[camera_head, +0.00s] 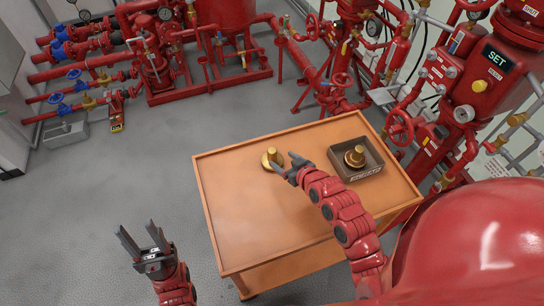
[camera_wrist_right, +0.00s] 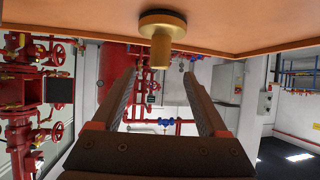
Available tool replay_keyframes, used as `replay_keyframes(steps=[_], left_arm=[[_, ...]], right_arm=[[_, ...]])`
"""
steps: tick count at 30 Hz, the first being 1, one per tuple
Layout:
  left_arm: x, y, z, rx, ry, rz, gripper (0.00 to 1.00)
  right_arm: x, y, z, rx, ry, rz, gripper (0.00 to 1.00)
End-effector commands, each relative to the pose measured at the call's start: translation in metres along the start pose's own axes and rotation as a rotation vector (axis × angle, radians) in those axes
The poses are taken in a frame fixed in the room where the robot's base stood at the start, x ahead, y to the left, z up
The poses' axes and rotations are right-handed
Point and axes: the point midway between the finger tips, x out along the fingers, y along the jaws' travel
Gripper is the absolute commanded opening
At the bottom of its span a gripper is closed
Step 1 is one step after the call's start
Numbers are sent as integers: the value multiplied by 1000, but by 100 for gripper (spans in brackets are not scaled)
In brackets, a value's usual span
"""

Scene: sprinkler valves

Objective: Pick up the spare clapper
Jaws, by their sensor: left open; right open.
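A brass disc-shaped piece with a stem (camera_head: 270,161) sits on the orange table, left of my right gripper. It also shows at the top of the right wrist view (camera_wrist_right: 161,28), which is upside down, beyond the fingertips. A second similar brass piece (camera_head: 355,155) stands in a grey tray (camera_head: 370,174) on the table's right part. I cannot tell which is the spare clapper. My right gripper (camera_head: 287,167) is open and empty, its fingertips close to the first piece; the fingers also show in the wrist view (camera_wrist_right: 160,76). My left gripper (camera_head: 139,238) is open and empty, left of the table.
The orange table (camera_head: 240,225) is otherwise clear at its left and front. Red pipes and valves (camera_head: 160,50) stand behind, with more pipework and a red riser (camera_head: 475,100) at the right. Grey floor (camera_head: 90,200) lies open at the left.

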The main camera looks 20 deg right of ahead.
Motion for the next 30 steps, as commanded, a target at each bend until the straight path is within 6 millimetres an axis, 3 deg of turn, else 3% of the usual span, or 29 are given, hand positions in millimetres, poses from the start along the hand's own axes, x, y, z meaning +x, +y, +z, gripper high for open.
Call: replay_keyframes(steps=[9,20,27,30], left_arm=[[18,-1,-3,0,0,0,50],[25,-1,-4,0,0,0,50],[39,-2,-7,0,0,0,50],[36,-2,-6,0,0,0,50]], right_arm=[[47,-1,-2,1,-1,-1,77],[66,0,-3,0,1,0,77],[90,0,-7,0,1,1,77],[103,0,-4,0,0,-1,77]])
